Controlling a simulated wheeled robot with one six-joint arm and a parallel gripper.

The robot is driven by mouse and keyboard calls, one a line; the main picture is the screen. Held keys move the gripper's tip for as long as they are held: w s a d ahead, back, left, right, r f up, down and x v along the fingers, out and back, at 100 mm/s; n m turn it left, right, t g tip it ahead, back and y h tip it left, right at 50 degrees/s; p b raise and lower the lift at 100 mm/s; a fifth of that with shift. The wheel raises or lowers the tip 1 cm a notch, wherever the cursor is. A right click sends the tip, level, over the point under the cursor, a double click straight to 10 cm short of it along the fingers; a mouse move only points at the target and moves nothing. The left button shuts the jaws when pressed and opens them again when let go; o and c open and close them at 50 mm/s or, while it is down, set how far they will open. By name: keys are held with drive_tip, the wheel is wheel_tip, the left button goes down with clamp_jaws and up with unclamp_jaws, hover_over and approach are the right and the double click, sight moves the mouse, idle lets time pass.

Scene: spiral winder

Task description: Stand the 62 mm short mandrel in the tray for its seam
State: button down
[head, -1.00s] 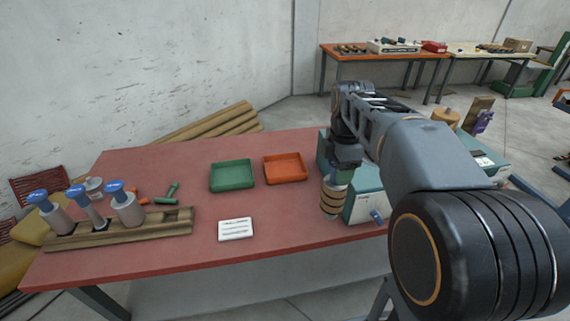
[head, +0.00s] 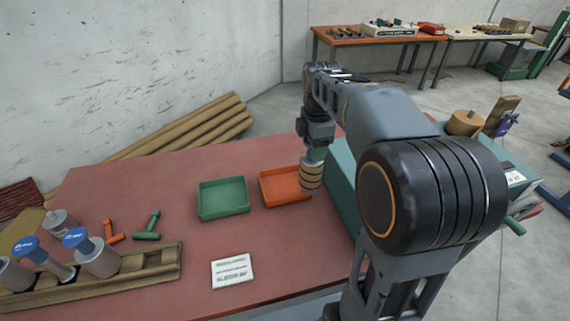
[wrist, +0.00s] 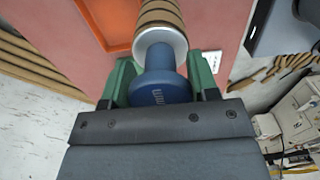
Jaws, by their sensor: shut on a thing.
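My gripper (head: 314,148) is shut on a mandrel (head: 311,178) wound with brown banded material. In the wrist view its blue cap (wrist: 160,88) sits between my green jaw pads, with a pale flange and the brown winding (wrist: 160,14) beyond. In the head view it hangs upright, overlapping the right side of the orange tray (head: 270,205); I cannot tell its exact height. A green tray (head: 222,213) lies left of the orange one. Both look empty where visible. The orange tray also shows in the wrist view (wrist: 110,25). I cannot read the mandrel's size.
A wooden rack (head: 150,278) with several blue-capped mandrels stands at the left front. An orange tool (head: 110,230) and a green tool (head: 148,226) lie behind it. A white card (head: 232,270) lies in front of the trays. A teal machine (head: 343,190) stands close right of the orange tray.

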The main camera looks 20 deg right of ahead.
drive_tip(key=w+a+f+p, duration=0.1)
drive_tip(key=w+a+f, duration=0.3)
drive_tip(key=w+f, duration=0.5)
drive_tip(key=shift+w+a+f+p, duration=0.2)
drive_tip(key=shift+a+f+p, duration=0.15)
drive_tip(key=shift+f, duration=1)
drive_tip(key=shift+c, duration=1.9)
unclamp_jaws()
